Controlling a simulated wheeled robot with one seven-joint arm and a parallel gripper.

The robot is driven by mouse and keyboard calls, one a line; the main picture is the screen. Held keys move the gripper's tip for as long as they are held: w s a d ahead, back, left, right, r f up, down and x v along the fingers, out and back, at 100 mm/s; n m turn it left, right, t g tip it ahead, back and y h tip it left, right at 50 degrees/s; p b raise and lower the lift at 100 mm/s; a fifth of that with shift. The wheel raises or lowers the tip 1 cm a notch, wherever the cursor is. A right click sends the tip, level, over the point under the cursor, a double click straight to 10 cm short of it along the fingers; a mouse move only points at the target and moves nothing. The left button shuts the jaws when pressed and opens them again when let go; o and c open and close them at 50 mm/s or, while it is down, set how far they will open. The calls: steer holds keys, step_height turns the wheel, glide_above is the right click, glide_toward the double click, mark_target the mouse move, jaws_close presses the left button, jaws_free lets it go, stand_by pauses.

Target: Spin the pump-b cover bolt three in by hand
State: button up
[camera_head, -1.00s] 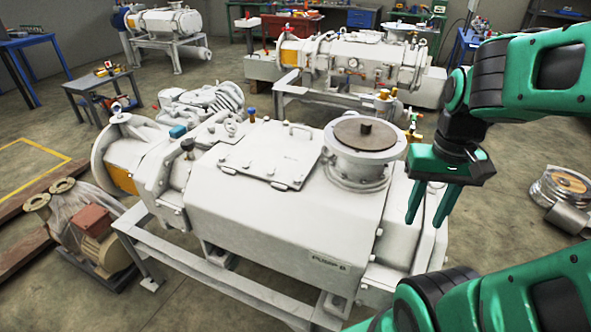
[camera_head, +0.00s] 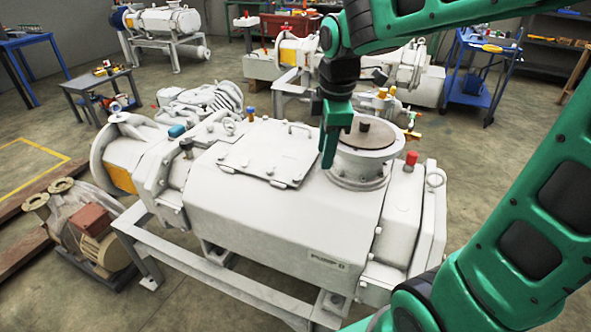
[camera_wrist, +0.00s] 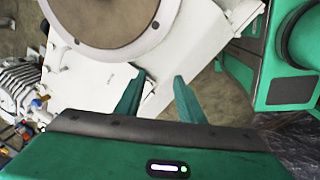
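Pump B (camera_head: 280,225) is the large white machine on a grey frame in the middle of the head view, with its name on the front side. Its flat cover plate (camera_head: 262,160) with a handle lies on top. Bolts along the plate's edge are too small to tell apart, so I cannot tell which is bolt three. My gripper (camera_head: 327,165) points down beside the round flange, right of the cover plate. In the wrist view my gripper (camera_wrist: 158,82) has its two fingers apart with nothing between them. The white pump body (camera_wrist: 90,78) shows behind them.
The flange (camera_head: 362,168) with a brown disc stands up close to my gripper. A red-capped fitting (camera_head: 411,160) stands on the pump's right end. A blue cart (camera_head: 470,95) is behind at right.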

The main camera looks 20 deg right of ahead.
mark_target(297, 177)
steer(key=w+a+n+g, duration=0.2)
steer(key=w+a+n, duration=0.35)
steer(key=n, duration=0.95)
steer(key=f, duration=0.9)
steer(key=shift+w+d, duration=0.25)
steer(key=shift+d, duration=0.1)
jaws_close()
steer(key=shift+d, duration=0.1)
